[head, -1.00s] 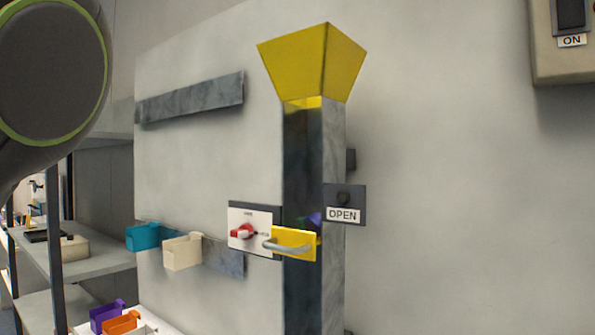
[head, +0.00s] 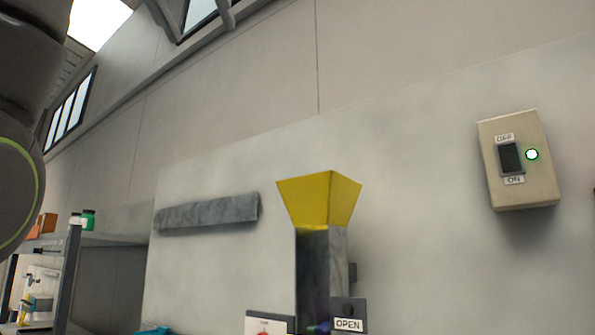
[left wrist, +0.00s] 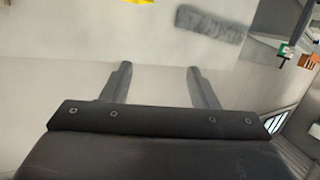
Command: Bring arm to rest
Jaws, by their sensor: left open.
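My left gripper (left wrist: 157,72) shows in the left wrist view with its two fingers apart and nothing between them. It points at the pale wall panel, with no object touching the fingers. In the head view only a dark, rounded link of my left arm with a green ring shows at the left edge; the fingers are out of that picture. My right gripper is in neither view.
A yellow funnel (head: 318,198) tops a grey column with an OPEN label (head: 348,325). A grey bar (head: 207,212) is on the wall panel. A beige OFF/ON switch box (head: 518,160) has a lit green lamp. Shelves (head: 105,240) stand at the left.

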